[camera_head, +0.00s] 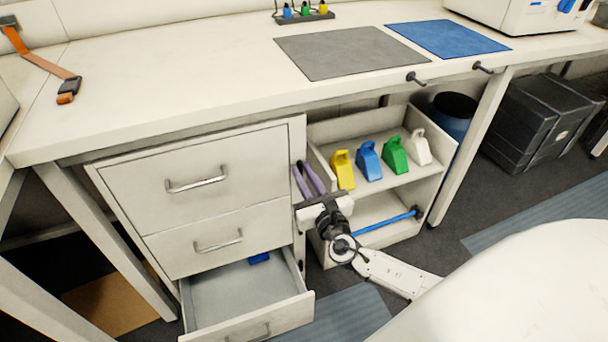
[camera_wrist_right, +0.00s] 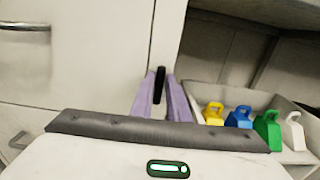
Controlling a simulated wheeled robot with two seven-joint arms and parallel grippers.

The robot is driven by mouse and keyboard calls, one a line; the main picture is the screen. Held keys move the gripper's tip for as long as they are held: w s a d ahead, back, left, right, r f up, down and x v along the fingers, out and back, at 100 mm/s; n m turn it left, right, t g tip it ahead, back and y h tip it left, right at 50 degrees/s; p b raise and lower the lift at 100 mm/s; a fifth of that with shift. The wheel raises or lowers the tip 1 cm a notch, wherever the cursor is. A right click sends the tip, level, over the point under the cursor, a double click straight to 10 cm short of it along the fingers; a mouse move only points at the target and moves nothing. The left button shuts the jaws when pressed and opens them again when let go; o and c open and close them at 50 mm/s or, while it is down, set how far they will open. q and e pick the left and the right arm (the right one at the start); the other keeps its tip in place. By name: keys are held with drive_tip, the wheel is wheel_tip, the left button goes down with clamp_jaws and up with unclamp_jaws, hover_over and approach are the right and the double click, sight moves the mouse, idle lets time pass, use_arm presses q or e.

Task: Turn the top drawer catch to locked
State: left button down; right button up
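The white drawer cabinet stands under the bench, its top drawer (camera_head: 205,160) closed. In the right wrist view, a small black catch (camera_wrist_right: 159,78) shows upright on the cabinet's edge strip beside the top drawer. My right gripper (camera_head: 308,170) is at that strip, its two purple fingers apart. In the wrist view, the fingers (camera_wrist_right: 160,90) stand on either side of the catch; I cannot tell whether they touch it. In the head view the catch is not clearly visible behind the gripper. My left gripper is not in view.
The middle drawer (camera_head: 222,238) is closed; the bottom drawer (camera_head: 215,308) is pulled out, with a blue item (camera_head: 259,258) inside. Right of the cabinet, an open shelf box (camera_head: 432,185) holds yellow, blue, green and white scoop-like items and a blue rod (camera_head: 385,222).

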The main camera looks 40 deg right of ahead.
clamp_jaws()
